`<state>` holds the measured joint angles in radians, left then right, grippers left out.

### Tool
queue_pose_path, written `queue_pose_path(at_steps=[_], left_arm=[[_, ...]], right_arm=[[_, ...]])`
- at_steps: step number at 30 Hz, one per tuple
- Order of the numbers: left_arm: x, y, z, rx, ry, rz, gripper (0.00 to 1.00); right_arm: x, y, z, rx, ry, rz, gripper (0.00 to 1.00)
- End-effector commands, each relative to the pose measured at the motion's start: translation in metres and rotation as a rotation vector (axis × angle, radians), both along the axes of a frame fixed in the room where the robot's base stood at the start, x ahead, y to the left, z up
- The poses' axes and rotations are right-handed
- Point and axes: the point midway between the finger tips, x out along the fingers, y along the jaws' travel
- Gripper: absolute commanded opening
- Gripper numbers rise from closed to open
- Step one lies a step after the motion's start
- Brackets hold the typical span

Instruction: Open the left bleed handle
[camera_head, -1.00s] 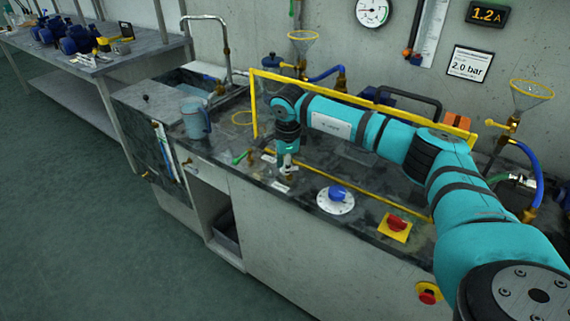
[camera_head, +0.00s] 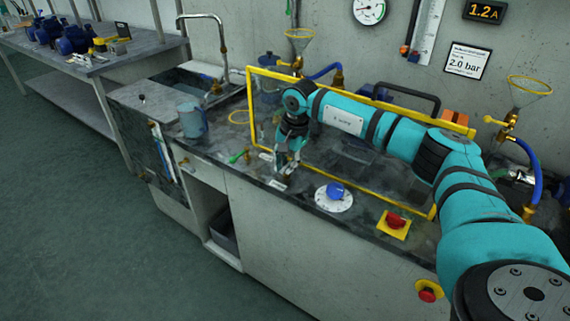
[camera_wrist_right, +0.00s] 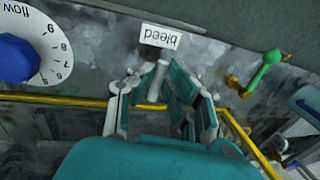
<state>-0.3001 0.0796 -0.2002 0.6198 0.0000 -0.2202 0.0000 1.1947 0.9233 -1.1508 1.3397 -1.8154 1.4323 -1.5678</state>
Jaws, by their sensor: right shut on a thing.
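My right gripper (camera_head: 284,171) is down at the counter's front part, beside the small white labels. In the right wrist view its fingers (camera_wrist_right: 158,80) are closed around a short pale grey bar, the bleed handle (camera_wrist_right: 157,83). The handle sits just by the label reading "bleed" (camera_wrist_right: 160,37), which appears upside down there. In the head view the gripper mostly hides the handle. The handle's base is hard to make out. My left gripper is in neither view.
A green-handled valve (camera_head: 238,157) stands left of the gripper. A blue flow knob (camera_head: 336,190) and a red knob on a yellow plate (camera_head: 396,221) are to the right. A yellow frame (camera_head: 372,82) rises close behind. A blue jug (camera_head: 192,120) stands by the sink.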

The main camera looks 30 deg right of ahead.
Motion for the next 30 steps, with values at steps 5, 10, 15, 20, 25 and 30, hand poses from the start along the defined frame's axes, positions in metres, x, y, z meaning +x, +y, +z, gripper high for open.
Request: queue_pose_path(at_steps=[5,10,15,20,25,30], left_arm=[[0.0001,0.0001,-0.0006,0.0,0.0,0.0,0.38],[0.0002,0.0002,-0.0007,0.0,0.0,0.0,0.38],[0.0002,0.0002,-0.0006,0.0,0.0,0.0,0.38],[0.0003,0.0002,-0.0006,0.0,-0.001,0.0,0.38],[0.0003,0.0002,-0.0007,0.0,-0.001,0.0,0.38],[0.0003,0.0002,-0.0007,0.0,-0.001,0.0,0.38]], right_arm=[[0.0003,-0.0004,0.001,0.001,-0.003,0.039,0.0],[0.0002,-0.0005,0.0011,0.001,-0.003,0.05,0.0],[0.0001,-0.0005,0.0012,0.001,-0.003,0.051,0.0],[0.0002,-0.0006,0.0012,0.001,-0.003,0.05,0.16],[-0.0001,-0.0006,0.0009,0.0,-0.002,0.05,0.35],[-0.0003,-0.0006,0.0004,0.0,0.0,0.049,0.35]])
